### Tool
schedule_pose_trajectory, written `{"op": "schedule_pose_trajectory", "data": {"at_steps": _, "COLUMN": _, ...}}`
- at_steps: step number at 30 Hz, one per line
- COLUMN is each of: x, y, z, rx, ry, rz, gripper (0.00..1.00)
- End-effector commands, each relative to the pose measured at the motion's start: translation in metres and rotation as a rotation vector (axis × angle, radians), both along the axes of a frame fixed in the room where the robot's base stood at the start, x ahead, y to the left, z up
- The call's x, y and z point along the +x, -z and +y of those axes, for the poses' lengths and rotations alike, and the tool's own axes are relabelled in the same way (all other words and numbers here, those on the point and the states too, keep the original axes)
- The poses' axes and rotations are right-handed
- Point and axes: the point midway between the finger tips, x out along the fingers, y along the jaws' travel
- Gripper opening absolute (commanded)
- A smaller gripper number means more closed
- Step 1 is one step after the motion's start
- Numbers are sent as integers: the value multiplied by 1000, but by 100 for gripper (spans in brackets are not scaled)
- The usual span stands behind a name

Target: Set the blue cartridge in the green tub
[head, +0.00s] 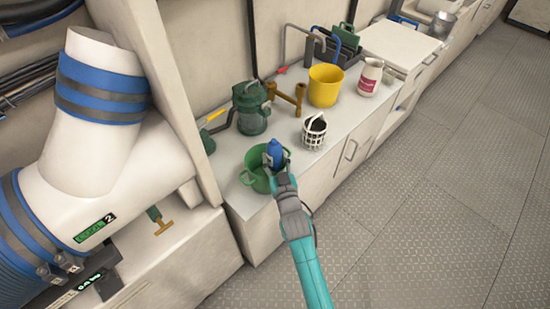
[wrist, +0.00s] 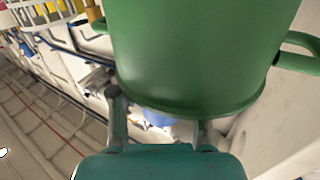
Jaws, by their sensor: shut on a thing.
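The green tub (head: 258,184) stands on the near end of the counter, with its open top up and handles at its sides. My gripper (head: 279,163) is at the tub's right rim. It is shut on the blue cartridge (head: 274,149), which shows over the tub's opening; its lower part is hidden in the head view. In the wrist view the green tub (wrist: 195,50) fills the upper middle and its rim runs in front of my fingers. Only a small patch of the blue cartridge (wrist: 157,118) shows between them.
A white basket (head: 314,134) with dark contents stands right of the tub. A green lantern-like container (head: 249,108), a yellow bucket (head: 325,85) and a white jug (head: 370,77) stand farther back. A large white duct (head: 105,165) is at left. The floor at right is clear.

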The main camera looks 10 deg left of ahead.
Motion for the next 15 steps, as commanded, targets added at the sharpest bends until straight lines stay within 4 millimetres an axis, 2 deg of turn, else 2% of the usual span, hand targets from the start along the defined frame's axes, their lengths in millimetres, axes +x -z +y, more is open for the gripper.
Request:
{"op": "schedule_pose_trajectory", "data": {"at_steps": 5, "x": -1, "y": 8, "z": 0, "rx": -6, "ry": 0, "rz": 9, "gripper": 0}}
{"op": "schedule_pose_trajectory", "data": {"at_steps": 6, "x": -1, "y": 9, "z": 0, "rx": -6, "ry": 0, "rz": 10, "gripper": 49}}
{"op": "schedule_pose_trajectory", "data": {"at_steps": 9, "x": -1, "y": 11, "z": -1, "rx": -8, "ry": 0, "rz": 14, "gripper": 72}}
{"op": "schedule_pose_trajectory", "data": {"at_steps": 15, "x": -2, "y": 13, "z": -1, "rx": -10, "ry": 0, "rz": 17, "gripper": 72}}
